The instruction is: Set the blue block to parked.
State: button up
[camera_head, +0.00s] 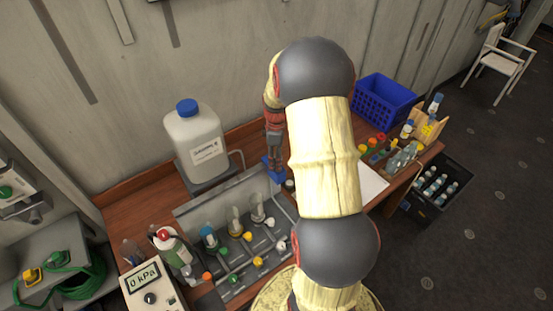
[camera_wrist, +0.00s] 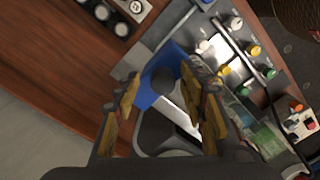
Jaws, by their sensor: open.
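The blue block (camera_head: 272,167) is at the back right end of the grey panel (camera_head: 184,214), beside the white jug. It also shows in the wrist view (camera_wrist: 152,97), with dark grey rounded parts beside and over it. My gripper (camera_head: 273,152) is just above the block, pointing down. In the wrist view my gripper (camera_wrist: 166,100) is open, its yellowish pads on either side of the blue block. I cannot tell whether a finger touches it. My arm hides part of the panel's right side.
A white jug with a blue cap (camera_head: 195,140) stands close by on the left. The panel carries several small bottles and coloured knobs. A pressure meter (camera_head: 150,287) stands at the front left. A blue basket (camera_head: 383,101) and small bottles are to the right.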

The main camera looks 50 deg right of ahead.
notch_tip(320, 180, up, 12)
dwell(0.5)
jog(key=shift+m, duration=0.3)
jog(key=s+a+f+m+t+b, duration=0.2)
jog(key=s+a+b, duration=0.3)
jog(key=a, duration=0.6)
jog(key=s+a+f+m+t+b, duration=0.1)
jog(key=s+a+f+m+b, duration=0.1)
jog(key=s+a+b, duration=0.3)
jog(key=s+a+f+m+t+b, duration=0.2)
jog(key=s+a+b, duration=0.3)
jog(key=a+b, duration=0.6)
jog(key=a+f, duration=0.1)
jog(key=a, duration=0.5)
jog(key=shift+s+a+t, duration=0.15)
jog(key=shift+s+t, duration=0.15)
jog(key=shift+s, duration=0.05)
dwell(0.8)
